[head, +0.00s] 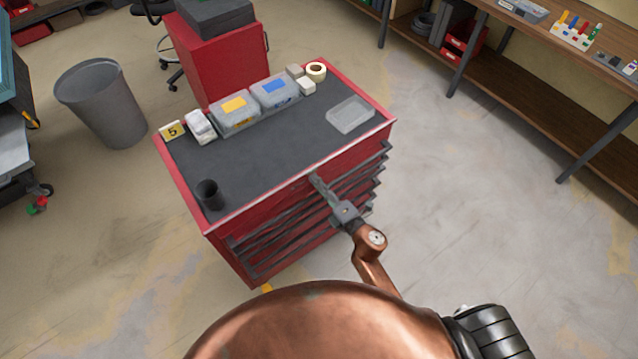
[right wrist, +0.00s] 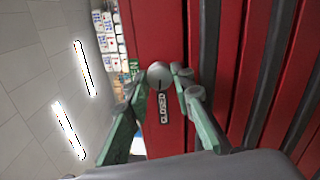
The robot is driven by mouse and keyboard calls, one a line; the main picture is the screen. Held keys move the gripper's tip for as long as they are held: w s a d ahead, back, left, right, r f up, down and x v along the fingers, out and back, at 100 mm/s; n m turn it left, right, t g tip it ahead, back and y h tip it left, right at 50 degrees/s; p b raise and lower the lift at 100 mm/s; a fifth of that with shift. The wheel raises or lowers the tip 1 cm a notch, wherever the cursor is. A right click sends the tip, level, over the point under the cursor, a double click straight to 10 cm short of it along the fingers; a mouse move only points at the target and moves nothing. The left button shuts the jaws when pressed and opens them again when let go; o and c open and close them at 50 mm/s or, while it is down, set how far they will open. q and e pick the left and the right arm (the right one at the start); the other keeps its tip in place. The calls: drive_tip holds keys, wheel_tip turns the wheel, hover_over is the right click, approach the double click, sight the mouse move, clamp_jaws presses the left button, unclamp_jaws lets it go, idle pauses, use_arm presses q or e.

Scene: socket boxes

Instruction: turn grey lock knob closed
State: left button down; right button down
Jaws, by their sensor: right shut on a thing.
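The grey lock knob (right wrist: 159,73) shows in the right wrist view on the red front of the tool cabinet (right wrist: 155,30). A label reading CLOSED (right wrist: 163,109) is just beside it. A short dark mark on the knob's face points roughly toward this label. My right gripper (right wrist: 158,76) has its green fingers on either side of the knob and is shut on it. In the head view my right gripper (head: 318,184) reaches the upper front of the red cabinet (head: 180,185), hiding the knob there. My left gripper is not in view.
On the cabinet's dark top stand a black cup (head: 209,194), lidded bins (head: 236,112), a clear tray (head: 350,115) and a tape roll (head: 316,70). A grey trash can (head: 102,103) stands at left. The floor right of the cabinet is clear.

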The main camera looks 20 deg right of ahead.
drive_tip(key=shift+n, duration=0.6)
drive_tip(key=c, duration=1.7)
unclamp_jaws()
drive_tip(key=shift+o, duration=0.2)
drive_tip(key=shift+f, duration=0.1)
drive_tip(key=v, duration=0.8)
